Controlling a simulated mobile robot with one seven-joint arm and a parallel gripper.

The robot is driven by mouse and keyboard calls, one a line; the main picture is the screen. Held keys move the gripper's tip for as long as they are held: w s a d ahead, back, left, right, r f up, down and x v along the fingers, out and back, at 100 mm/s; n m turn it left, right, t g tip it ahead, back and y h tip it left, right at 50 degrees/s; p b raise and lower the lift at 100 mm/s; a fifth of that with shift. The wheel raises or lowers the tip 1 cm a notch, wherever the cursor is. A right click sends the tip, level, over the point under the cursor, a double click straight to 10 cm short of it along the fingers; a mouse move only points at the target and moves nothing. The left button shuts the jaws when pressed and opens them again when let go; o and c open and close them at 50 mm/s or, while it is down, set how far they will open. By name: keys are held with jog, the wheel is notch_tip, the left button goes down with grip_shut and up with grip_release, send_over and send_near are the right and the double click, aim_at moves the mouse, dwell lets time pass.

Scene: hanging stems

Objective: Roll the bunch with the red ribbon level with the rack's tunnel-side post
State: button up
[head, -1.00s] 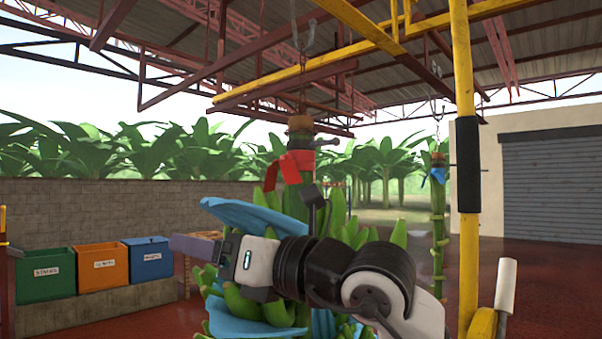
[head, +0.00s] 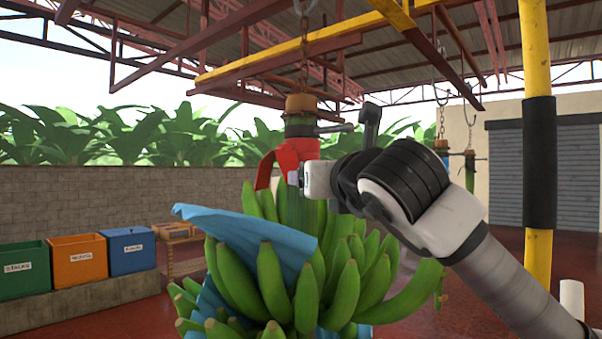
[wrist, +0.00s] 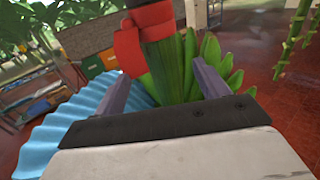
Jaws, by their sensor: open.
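The banana bunch (head: 268,275) hangs upright on a chain from the yellow overhead rail, green fruit partly covered by a blue sheet (head: 240,228). The red ribbon (head: 292,152) is tied round its stem near the top; it also shows in the wrist view (wrist: 130,50). My gripper (head: 292,180) is at the stem just below the ribbon. In the wrist view my open gripper (wrist: 163,85) has the stem (wrist: 170,72) between its two fingers, with gaps visible. A yellow post with a black pad (head: 538,150) stands to the right of the bunch; I cannot tell if it is the tunnel-side post.
Other stems (head: 469,168) hang from hooks farther back at right. Green, orange and blue bins (head: 77,262) stand by the block wall (head: 90,200) at left. A grey shutter (head: 500,175) is behind the post. Red floor lies open at right.

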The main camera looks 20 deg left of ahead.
jog(key=p, duration=0.4)
send_over(304, 210)
jog(key=w, duration=0.1)
jog(key=shift+w+a+r, duration=0.1)
jog(key=shift+w+a, duration=0.55)
jog(key=shift+w, duration=0.1)
jog(key=shift+c, duration=0.2)
jog(key=c, duration=1.3)
jog(key=shift+f, duration=0.2)
